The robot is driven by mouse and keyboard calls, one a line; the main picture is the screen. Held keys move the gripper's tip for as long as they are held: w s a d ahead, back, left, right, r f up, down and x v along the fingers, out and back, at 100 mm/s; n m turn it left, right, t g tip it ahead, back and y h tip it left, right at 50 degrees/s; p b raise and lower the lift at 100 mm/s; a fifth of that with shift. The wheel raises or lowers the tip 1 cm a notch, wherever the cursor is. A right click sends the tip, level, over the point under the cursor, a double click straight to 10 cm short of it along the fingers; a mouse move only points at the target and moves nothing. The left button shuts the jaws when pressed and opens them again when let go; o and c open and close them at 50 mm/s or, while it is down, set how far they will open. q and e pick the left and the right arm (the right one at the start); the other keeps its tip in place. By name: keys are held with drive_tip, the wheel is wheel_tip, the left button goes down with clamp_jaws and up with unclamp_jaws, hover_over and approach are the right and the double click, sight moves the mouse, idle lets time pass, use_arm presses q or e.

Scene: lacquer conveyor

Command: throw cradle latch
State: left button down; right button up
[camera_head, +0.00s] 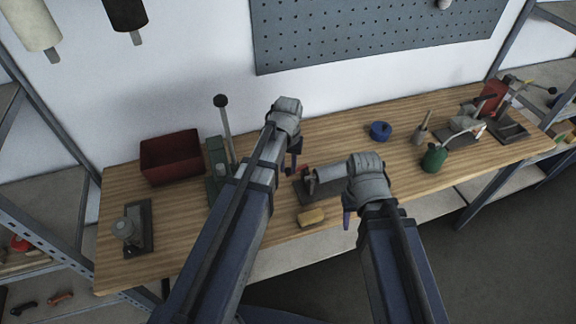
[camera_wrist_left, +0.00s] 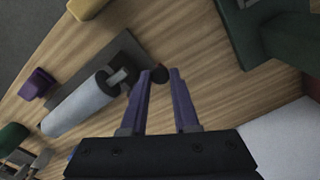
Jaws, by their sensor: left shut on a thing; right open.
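The cradle (camera_head: 305,190) is a dark base plate on the bench, with a pale grey cylinder (camera_head: 328,174) lying on it. In the left wrist view the cradle plate (camera_wrist_left: 122,48) and the cylinder (camera_wrist_left: 78,108) lie to the left of the fingers. A small dark reddish knob (camera_wrist_left: 160,75), seemingly the latch's, sits between my left fingertips, by the cylinder's end pin. My left gripper (camera_head: 295,166) is shut on it. My right gripper (camera_head: 347,218) is open near the cylinder's right end; its purple finger (camera_wrist_left: 38,83) also shows in the left wrist view.
A yellow block (camera_head: 311,217) lies in front of the cradle. A green lever stand (camera_head: 215,165) with a tall black-knobbed lever and a red bin (camera_head: 171,157) stand left. A blue round item (camera_head: 381,131) and green can (camera_head: 434,157) stand right.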

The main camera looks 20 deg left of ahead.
use_arm(q)
drive_tip(key=shift+s+d, duration=0.1)
idle(0.7)
drive_tip(key=d+n, duration=0.8)
drive_tip(key=n, duration=0.7)
drive_tip(key=shift+s, duration=0.15)
idle(0.5)
drive_tip(key=c, duration=0.7)
unclamp_jaws()
drive_tip(key=shift+d, duration=0.1)
drive_tip(key=shift+o, duration=0.2)
drive_tip(key=shift+r, duration=0.15)
